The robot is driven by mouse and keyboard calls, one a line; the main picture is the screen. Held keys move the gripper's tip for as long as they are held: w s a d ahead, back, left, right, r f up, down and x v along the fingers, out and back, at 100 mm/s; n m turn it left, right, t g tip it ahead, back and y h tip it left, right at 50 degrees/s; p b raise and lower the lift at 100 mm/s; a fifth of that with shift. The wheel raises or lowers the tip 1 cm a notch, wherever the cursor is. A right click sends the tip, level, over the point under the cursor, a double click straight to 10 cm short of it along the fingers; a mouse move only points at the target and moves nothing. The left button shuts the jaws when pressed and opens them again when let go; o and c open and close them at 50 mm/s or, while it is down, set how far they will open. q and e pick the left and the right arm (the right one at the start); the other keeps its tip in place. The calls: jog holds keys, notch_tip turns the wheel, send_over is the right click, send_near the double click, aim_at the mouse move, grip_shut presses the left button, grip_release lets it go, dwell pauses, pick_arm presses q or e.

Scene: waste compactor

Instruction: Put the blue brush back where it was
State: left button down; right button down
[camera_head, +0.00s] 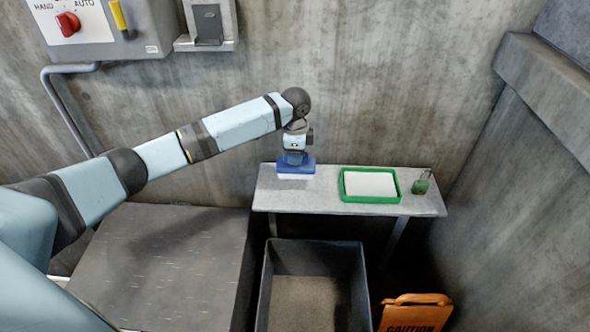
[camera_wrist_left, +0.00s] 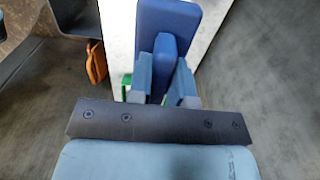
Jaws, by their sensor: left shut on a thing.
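The blue brush (camera_head: 296,167) is at the left end of the small metal shelf (camera_head: 322,203), its pale underside down at the shelf top. My left gripper (camera_head: 295,156) is right above it, shut on its raised blue grip. In the left wrist view the blue brush (camera_wrist_left: 168,22) stretches out ahead, with its grip between the two fingers of my left gripper (camera_wrist_left: 164,80). Whether the brush rests fully on the shelf is hard to tell. My right gripper is not in view.
A green-rimmed tray (camera_head: 370,199) with a white pad and a small green padlock-like item (camera_head: 421,184) sit farther right on the shelf. A dark open bin (camera_head: 315,245) stands below it. An orange caution sign (camera_head: 415,312) is at lower right. A control box (camera_head: 100,25) hangs upper left.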

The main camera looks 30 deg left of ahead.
aim_at(295, 167)
pick_arm(q)
notch_tip(295, 167, down, 5)
jog(key=shift+r+b, duration=0.2)
jog(key=shift+b, duration=0.3)
jog(key=shift+f, duration=0.25)
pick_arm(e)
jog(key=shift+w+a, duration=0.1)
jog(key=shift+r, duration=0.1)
pick_arm(q)
jog(key=c, duration=1.1)
grip_release()
jog(key=shift+f, duration=0.15)
jog(key=shift+o, duration=0.2)
